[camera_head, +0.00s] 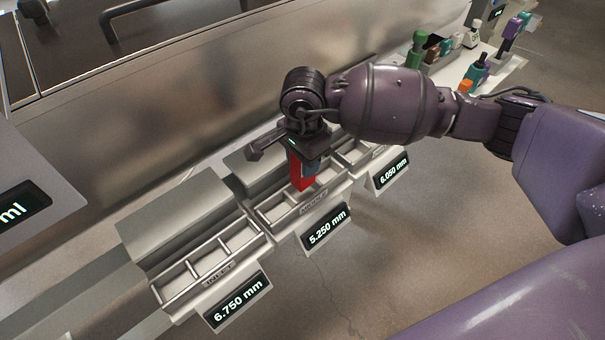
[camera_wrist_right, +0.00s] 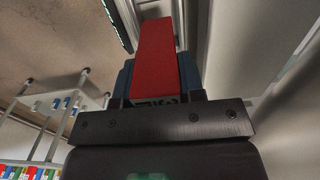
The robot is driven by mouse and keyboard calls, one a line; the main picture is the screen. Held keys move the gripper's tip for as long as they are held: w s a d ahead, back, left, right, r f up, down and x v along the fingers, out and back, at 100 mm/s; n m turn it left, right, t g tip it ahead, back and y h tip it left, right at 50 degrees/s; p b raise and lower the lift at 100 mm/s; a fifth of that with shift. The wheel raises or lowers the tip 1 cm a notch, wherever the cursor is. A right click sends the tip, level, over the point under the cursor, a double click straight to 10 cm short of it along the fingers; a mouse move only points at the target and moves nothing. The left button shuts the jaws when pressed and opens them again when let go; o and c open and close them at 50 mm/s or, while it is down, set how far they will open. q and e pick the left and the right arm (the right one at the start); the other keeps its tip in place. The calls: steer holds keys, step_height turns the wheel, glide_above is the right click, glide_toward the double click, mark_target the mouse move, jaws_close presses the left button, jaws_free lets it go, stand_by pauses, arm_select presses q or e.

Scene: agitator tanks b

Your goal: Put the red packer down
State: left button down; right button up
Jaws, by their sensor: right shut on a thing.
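The red packer (camera_head: 301,173) is a slim red block. It hangs below my right gripper (camera_head: 307,158), which is shut on it, over the middle tray (camera_head: 270,213) with the 5.250 mm display. Its lower end is at the tray's compartments; I cannot tell whether it touches them. In the right wrist view the red packer (camera_wrist_right: 157,60) reaches away from the dark blue fingers of the right gripper (camera_wrist_right: 158,82). My left gripper is not in view.
A tray (camera_head: 208,263) with a 6.750 mm display stands to the left. Another tray with a 6.050 mm display (camera_head: 393,171) stands to the right. A metal wall (camera_head: 200,90) rises behind. Bottles and small coloured items stand at the upper right.

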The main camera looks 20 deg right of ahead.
step_height(320, 180, down, 5)
steer(key=shift+r+b, duration=0.15)
steer(key=shift+b, duration=0.3)
steer(key=shift+f, duration=0.2)
steer(key=shift+r, duration=0.1)
steer(key=o, duration=1)
